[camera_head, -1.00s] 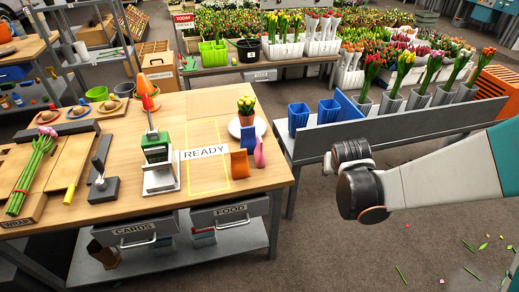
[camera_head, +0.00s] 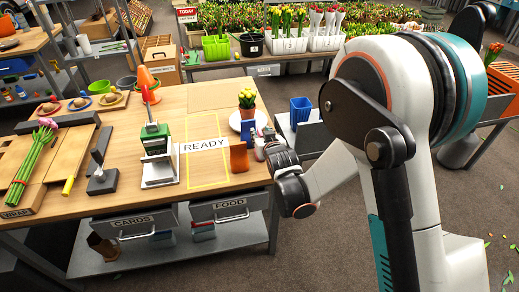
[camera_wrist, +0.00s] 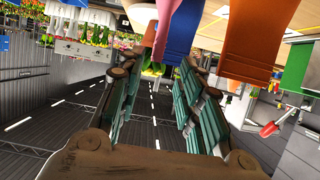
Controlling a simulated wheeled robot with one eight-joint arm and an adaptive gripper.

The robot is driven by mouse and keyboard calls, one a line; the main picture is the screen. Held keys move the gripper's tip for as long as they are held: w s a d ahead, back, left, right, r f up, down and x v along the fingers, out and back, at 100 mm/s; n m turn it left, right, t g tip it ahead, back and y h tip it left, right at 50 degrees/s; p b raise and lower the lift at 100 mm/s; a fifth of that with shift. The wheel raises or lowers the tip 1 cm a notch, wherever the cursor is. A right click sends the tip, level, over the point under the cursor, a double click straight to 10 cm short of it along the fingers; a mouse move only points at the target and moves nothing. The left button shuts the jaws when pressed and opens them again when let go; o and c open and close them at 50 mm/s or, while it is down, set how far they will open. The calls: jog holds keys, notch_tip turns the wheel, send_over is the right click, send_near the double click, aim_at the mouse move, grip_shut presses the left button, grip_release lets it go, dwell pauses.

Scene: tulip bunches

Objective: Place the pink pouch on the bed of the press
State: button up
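The pink pouch (camera_wrist: 163,22) shows upside down at the top of the wrist view, ahead of my fingers. In the head view only a sliver shows beside my gripper, which largely hides it. My gripper (camera_wrist: 157,68) is open, its two green-padded fingers spread with nothing between them. In the head view my gripper (camera_head: 265,150) is at the table's right edge, close to the pouches. The press (camera_head: 156,140), green with a pale base, stands on the table left of the READY sign. Its bed (camera_head: 159,172) looks empty.
A blue pouch (camera_head: 249,131) and an orange pouch (camera_head: 239,157) stand close beside the pink one. A potted tulip (camera_head: 247,100) on a white plate is behind them. A yellow outlined area (camera_head: 205,172) lies between press and pouches. A dark stamp-like tool (camera_head: 101,180) stands left of the press.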

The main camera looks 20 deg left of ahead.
aim_at(261, 133)
jog(key=x, duration=0.1)
jog(key=b+x, duration=0.1)
jog(key=x, duration=0.3)
jog(key=shift+w+d+f+b, duration=0.1)
jog(key=shift+d+f+b, duration=0.1)
jog(key=shift+d+b, duration=0.15)
jog(key=shift+w+a, duration=0.25)
jog(key=shift+w, duration=0.1)
grip_shut()
